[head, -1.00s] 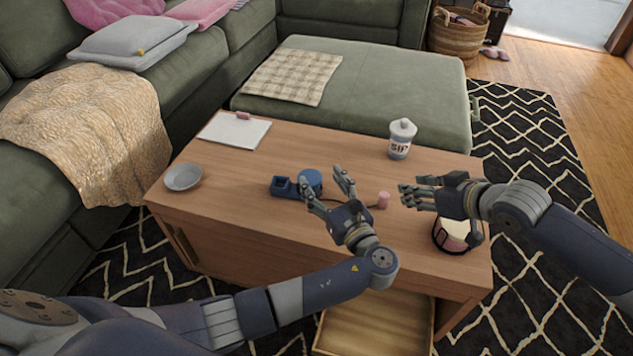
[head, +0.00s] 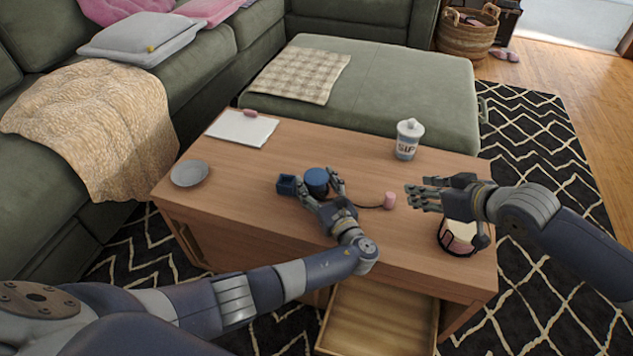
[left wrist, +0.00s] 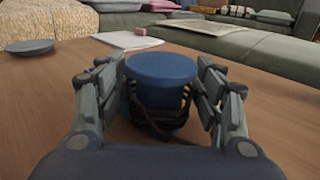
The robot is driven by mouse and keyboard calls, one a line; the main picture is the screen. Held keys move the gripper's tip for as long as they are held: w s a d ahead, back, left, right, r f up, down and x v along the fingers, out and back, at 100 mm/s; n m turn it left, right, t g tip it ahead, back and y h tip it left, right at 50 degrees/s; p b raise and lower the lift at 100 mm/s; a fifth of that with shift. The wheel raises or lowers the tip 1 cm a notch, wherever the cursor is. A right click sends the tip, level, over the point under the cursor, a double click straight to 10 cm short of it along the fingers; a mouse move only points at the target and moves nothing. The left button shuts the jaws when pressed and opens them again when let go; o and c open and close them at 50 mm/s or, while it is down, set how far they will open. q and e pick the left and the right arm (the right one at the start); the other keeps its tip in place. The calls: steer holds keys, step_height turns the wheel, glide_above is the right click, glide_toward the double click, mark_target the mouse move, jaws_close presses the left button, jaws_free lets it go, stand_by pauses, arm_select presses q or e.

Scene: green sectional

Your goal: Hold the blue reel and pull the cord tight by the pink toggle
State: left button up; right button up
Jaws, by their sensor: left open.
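The blue reel (head: 317,177) stands upright on the wooden coffee table. The left wrist view shows its blue round top (left wrist: 162,68) and dark cord (left wrist: 155,122) wound below. My left gripper (head: 318,187) is open, with one finger on each side of the reel; I cannot tell whether they touch it. The cord runs right from the reel to the pink toggle (head: 389,200), which lies on the table. My right gripper (head: 426,194) hovers right of the toggle, fingers pointing left and apart from each other, with nothing between them.
A dark-rimmed round container (head: 459,237) sits under my right wrist. A drawer (head: 378,320) is open at the front.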

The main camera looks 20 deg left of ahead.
arm_select(q)
steer(key=shift+w+a, duration=0.15)
steer(key=shift+c, duration=0.4)
steer(key=c, duration=0.8)
steer(key=shift+o, duration=0.2)
